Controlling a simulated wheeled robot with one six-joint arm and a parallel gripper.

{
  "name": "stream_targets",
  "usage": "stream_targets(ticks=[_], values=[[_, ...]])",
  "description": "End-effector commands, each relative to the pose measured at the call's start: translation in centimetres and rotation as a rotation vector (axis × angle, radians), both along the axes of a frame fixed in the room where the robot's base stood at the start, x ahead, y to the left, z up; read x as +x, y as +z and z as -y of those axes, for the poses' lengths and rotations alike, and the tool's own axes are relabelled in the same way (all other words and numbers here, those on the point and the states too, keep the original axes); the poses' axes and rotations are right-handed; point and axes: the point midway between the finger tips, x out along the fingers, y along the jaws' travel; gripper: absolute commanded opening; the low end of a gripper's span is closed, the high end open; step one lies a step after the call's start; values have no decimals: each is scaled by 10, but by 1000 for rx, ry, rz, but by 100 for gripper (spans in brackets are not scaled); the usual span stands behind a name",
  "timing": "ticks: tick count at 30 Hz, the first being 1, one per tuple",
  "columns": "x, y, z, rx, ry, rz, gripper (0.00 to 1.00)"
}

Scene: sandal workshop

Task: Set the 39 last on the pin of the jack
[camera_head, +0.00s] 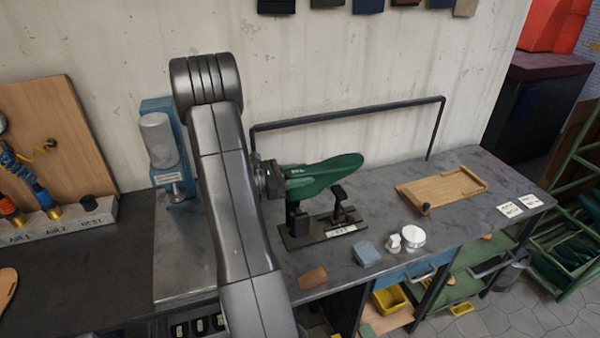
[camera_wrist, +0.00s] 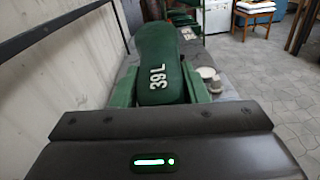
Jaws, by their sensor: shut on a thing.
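The green last (camera_head: 325,175) lies level, its toe pointing right, over the black jack (camera_head: 320,232) on the bench. The jack has a base plate with a white label, a post at left and a padded rest at right. The pin is hidden, so I cannot tell whether the last touches it or sits on it.
A black rail (camera_head: 350,110) runs behind the jack along the wall. A blue-grey block (camera_head: 367,253) and white round containers (camera_head: 412,238) stand in front right. A wooden tray (camera_head: 441,189) lies further right. A blue press (camera_head: 163,150) stands left of my arm.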

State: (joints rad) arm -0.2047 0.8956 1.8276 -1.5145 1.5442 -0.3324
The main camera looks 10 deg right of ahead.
Motion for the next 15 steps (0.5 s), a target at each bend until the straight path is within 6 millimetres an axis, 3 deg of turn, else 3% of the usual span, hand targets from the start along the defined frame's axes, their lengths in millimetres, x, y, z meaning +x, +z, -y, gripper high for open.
stream_targets(ticks=[15], values=[[0, -37, 0, -1, 0, 1, 17]])
